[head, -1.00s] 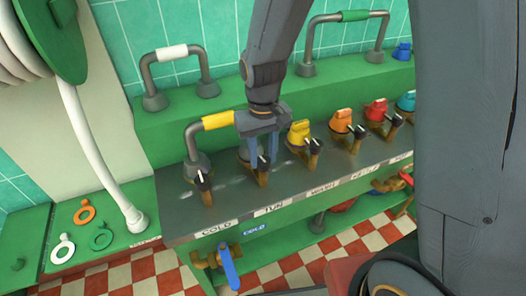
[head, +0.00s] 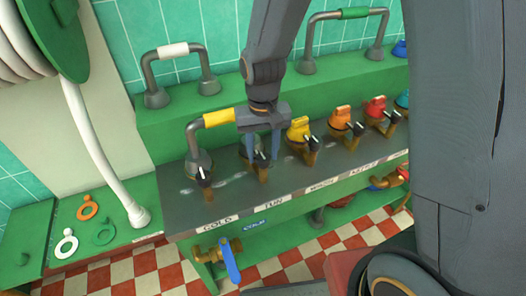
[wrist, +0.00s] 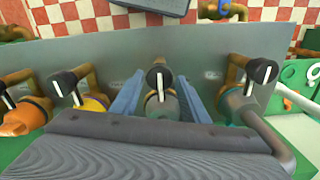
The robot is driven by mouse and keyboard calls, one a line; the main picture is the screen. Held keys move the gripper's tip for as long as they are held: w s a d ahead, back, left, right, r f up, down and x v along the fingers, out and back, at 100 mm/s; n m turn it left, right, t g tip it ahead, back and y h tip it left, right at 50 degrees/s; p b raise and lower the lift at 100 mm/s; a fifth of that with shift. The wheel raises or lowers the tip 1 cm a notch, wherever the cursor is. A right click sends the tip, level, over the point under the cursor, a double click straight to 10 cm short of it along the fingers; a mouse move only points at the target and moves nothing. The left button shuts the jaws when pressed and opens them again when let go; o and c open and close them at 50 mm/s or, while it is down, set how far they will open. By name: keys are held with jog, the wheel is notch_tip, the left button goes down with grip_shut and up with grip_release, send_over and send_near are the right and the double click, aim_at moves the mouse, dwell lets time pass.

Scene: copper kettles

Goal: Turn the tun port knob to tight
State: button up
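The tun port knob is a black lever with a white line, seen in the wrist view (wrist: 159,78) on a grey-green fitting. The line runs nearly straight up and down in that picture. The knob also shows in the head view (head: 263,167), behind the TUN label (head: 270,205). My gripper (head: 263,156) is over this port, pointing down. In the wrist view, its two blue fingers (wrist: 159,98) stand open on either side of the knob, with narrow gaps. I cannot tell whether either finger touches the fitting. No tight marking is readable.
The cold port knob (head: 203,176) is left of the gripper, under a pipe with a yellow sleeve (head: 219,117). The yellow port (head: 300,129) is close on the right, then the orange port (head: 341,119) and red port (head: 376,107). A blue-handled valve (head: 230,262) sits below.

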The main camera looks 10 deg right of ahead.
aim_at(263, 156)
jog(key=shift+o, duration=0.7)
jog(key=shift+r+b, duration=0.65)
jog(key=shift+r, duration=3.2)
